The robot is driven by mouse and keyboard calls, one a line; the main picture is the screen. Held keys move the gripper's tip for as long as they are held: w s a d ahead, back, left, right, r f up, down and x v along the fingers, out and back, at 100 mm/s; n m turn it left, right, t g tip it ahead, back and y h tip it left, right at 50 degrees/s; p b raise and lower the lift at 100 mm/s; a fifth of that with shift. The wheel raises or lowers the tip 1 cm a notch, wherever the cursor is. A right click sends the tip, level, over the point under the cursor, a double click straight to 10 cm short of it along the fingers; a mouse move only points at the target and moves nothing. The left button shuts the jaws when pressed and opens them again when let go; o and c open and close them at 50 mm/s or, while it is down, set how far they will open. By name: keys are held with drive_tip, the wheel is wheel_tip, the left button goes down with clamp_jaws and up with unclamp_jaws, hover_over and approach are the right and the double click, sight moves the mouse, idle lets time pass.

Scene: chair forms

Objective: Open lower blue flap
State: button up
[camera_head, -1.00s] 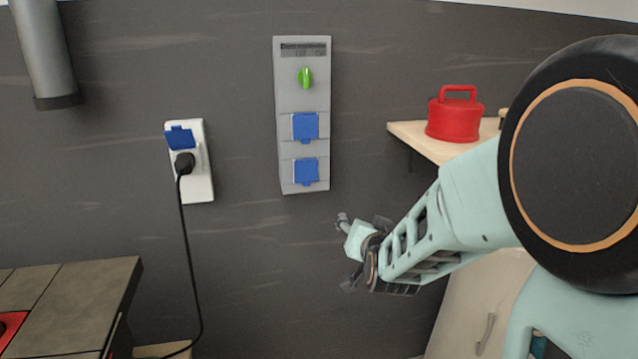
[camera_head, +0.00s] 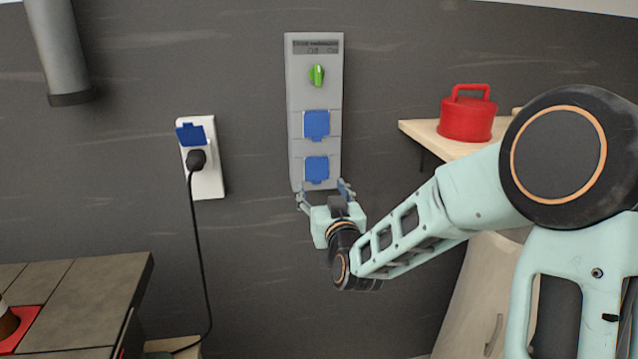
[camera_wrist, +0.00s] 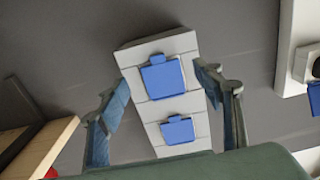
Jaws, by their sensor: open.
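The lower blue flap (camera_head: 316,168) is shut on the lower part of a grey wall panel (camera_head: 298,108). In the wrist view, which looks upside down, the lower flap (camera_wrist: 163,78) is the larger, nearer one, with its small tab upward in the picture. The upper blue flap (camera_head: 316,124) is also shut and appears in the wrist view (camera_wrist: 177,131). My gripper (camera_head: 324,194) is open and empty, just below the lower flap in the head view. Its fingers (camera_wrist: 163,92) stand either side of the panel in the wrist view. I cannot tell whether they touch it.
A green knob (camera_head: 317,75) sits higher on the panel. A white socket (camera_head: 207,177) with its blue lid raised and a black plug (camera_head: 196,160) is to the left. A shelf (camera_head: 424,130) with a red canister (camera_head: 467,118) is to the right. Wall between is clear.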

sight(317, 179)
drive_tip(key=shift+x, duration=1.95)
